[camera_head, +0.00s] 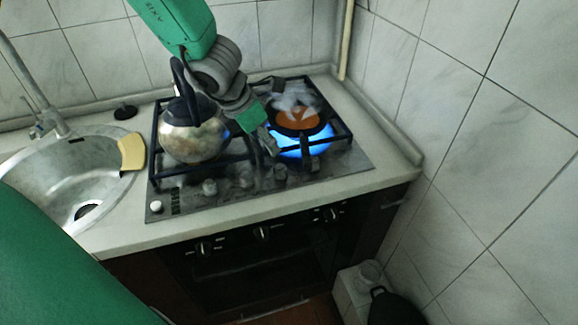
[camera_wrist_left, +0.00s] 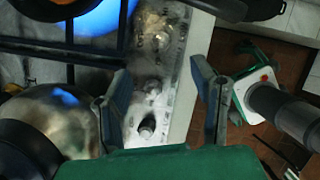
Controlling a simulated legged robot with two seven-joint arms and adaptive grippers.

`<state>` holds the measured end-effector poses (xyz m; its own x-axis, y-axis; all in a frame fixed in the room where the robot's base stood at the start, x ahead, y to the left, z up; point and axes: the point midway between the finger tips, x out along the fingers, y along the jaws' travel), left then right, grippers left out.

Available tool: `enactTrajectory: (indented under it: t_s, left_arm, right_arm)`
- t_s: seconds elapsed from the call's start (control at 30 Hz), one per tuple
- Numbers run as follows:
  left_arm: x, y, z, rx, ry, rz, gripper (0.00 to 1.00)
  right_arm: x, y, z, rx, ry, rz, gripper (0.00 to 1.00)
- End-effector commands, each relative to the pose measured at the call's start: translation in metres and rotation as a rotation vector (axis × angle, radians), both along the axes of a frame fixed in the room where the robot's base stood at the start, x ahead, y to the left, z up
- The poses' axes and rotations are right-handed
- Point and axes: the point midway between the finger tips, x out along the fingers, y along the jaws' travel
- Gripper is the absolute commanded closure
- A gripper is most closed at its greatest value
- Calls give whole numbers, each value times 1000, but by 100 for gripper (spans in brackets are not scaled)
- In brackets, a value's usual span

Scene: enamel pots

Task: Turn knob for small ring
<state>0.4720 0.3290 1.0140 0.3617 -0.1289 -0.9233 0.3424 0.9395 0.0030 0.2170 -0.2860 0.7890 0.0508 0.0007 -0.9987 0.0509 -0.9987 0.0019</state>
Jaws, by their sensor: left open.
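The hob's front edge (camera_head: 190,209) carries a row of several grey knobs; the right part of the row includes a knob (camera_head: 280,173). In the left wrist view, a dark-topped knob (camera_wrist_left: 146,128) and another knob (camera_wrist_left: 152,88) lie between the fingers. My left gripper (camera_head: 264,118) is open and empty above the hob, between the kettle and the pan. Its spread fingers (camera_wrist_left: 163,92) show on both sides of the knobs, with no visible contact. Which knob serves the small ring cannot be told. My right gripper is not in view.
A metal kettle (camera_head: 190,138) stands on the left of the hob, close to my left gripper. A steaming pan (camera_head: 298,122) stands on the right over a lit blue flame (camera_head: 310,150). A sink (camera_head: 50,180) with a yellow sponge (camera_head: 132,152) lies left; a tiled wall (camera_head: 500,170) bounds the right.

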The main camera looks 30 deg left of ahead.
Motion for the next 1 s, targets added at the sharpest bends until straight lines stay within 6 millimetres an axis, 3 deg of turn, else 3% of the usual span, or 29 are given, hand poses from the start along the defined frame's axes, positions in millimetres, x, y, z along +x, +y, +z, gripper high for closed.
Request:
enactTrajectory:
  t_s: [0.03, 0.2, 0.5, 0.7, 1.0]
  left_arm:
    - [3, -1, -15, 1, 3, -1, 48]
    - [17, -7, -52, 4, 6, -1, 48]
    - [38, -17, -99, 7, 4, -3, 48]
    - [44, -17, -114, 5, 3, -3, 48]
    - [45, -17, -116, 3, 3, -1, 48]
  right_arm:
    - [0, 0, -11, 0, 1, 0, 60]
    - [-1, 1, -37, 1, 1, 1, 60]
    - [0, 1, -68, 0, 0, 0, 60]
    - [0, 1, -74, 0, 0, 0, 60]
    - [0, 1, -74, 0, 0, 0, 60]
